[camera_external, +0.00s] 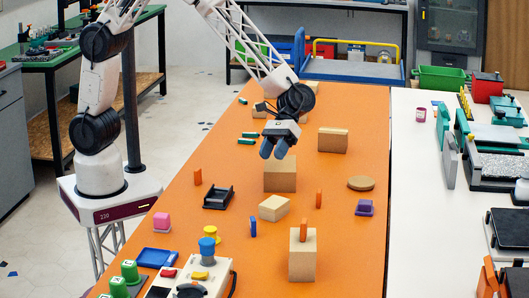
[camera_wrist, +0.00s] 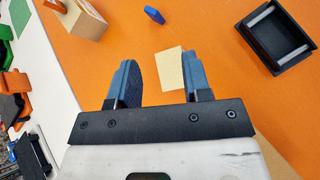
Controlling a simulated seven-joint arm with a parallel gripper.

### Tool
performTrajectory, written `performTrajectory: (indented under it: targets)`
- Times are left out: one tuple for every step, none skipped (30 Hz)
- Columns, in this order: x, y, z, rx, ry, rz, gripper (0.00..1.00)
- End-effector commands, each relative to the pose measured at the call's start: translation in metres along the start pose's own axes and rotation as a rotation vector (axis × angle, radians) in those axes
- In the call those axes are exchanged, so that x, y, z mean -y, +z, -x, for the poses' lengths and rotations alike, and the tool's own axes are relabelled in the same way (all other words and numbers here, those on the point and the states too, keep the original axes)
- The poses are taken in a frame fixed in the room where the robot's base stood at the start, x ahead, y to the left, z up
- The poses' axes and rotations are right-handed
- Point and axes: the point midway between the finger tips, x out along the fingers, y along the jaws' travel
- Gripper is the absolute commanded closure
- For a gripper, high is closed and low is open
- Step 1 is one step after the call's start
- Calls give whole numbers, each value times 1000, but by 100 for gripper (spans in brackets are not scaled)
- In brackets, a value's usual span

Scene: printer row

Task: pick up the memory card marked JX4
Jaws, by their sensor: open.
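Small upright cards stand about the orange table: an orange one (camera_external: 197,176) at the left, another orange one (camera_external: 319,198) right of centre, a blue one (camera_external: 253,226) and an orange one (camera_external: 303,230) on a wooden block. No marking is legible, so I cannot tell which is JX4. The blue card also shows in the wrist view (camera_wrist: 154,15). My gripper (camera_external: 278,149) is open and empty, above the table near a tall wooden block (camera_external: 280,175). In the wrist view its fingers (camera_wrist: 160,75) are apart, with a pale wooden block (camera_wrist: 168,68) below and beyond them.
A black tray (camera_external: 218,197) lies left of centre; it also shows in the wrist view (camera_wrist: 275,38). A wooden block (camera_external: 302,262) stands at the front, another (camera_external: 332,140) behind. A cork disc (camera_external: 361,184) and purple piece (camera_external: 365,208) are right. Bare table lies front right.

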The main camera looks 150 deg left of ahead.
Motion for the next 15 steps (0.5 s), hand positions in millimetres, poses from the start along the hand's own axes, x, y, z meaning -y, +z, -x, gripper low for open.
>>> performTrajectory:
  targets:
    - [-6, -19, 4, 16, 24, 40, 55]
    - [-9, -29, 6, 26, 38, 64, 55]
    - [-13, -42, 9, 39, 57, 94, 55]
    - [-16, -52, 11, 50, 71, 116, 55]
    - [-18, -62, 13, 61, 86, 139, 55]
    - [-21, -76, 16, 75, 105, 170, 55]
    - [-24, -86, 18, 85, 119, 192, 55]
    - [-25, -96, 21, 95, 135, 213, 55]
    - [-28, -110, 25, 109, 154, 242, 55]
    - [-30, -120, 27, 120, 168, 263, 55]
    - [-31, -130, 29, 130, 182, 284, 55]
    - [-33, -142, 32, 143, 200, 308, 55]
    - [-34, -151, 34, 152, 212, 326, 55]
    - [-34, -160, 36, 161, 223, 343, 55]
    - [-35, -169, 39, 171, 238, 363, 55]
